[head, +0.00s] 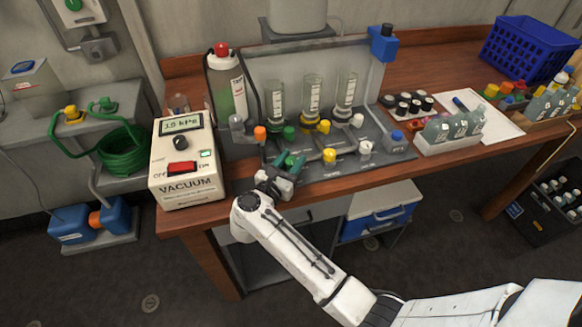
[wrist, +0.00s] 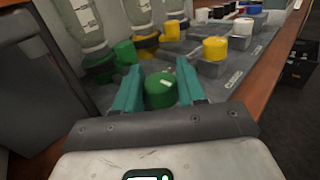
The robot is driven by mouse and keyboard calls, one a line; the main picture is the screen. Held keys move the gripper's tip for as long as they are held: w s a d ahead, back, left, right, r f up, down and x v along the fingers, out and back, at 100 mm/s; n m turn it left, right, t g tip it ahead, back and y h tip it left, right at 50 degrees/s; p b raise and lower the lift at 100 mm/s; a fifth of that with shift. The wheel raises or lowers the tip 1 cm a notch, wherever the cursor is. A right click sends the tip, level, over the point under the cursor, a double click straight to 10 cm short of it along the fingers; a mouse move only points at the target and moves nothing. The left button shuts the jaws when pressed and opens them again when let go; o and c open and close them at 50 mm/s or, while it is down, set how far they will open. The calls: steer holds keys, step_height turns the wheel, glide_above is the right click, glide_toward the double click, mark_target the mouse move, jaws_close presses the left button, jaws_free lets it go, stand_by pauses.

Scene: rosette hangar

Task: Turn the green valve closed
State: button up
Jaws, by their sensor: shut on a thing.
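The green valve (wrist: 161,91) is a round green knob with a small pale mark on top, standing on the grey panel. In the wrist view it sits between the two teal fingers of my gripper (wrist: 161,88), which is shut on it. In the head view my gripper (head: 289,162) reaches down over the panel's front left, and its fingers largely hide the knob. A second green knob (wrist: 125,51) stands behind it, below a glass tube; it also shows in the head view (head: 290,132).
Yellow knobs (head: 329,155) and white knobs (head: 365,147) stand right of my gripper. The vacuum box (head: 183,188) is close on the left. Glass tubes (head: 311,97) rise behind the knobs. A vial rack (head: 447,142) stands farther right on the bench. The bench edge runs below my gripper.

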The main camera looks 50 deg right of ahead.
steer(key=shift+g, duration=0.3)
steer(key=o, duration=0.9)
steer(key=a+b, duration=0.1)
steer(key=a, duration=0.2)
steer(key=s+a+b, duration=0.1)
steer(key=a, duration=0.3)
steer(key=a+b, duration=0.1)
steer(key=a, duration=0.2)
steer(key=shift+s+a, duration=0.25)
steer(key=shift+s, duration=0.15)
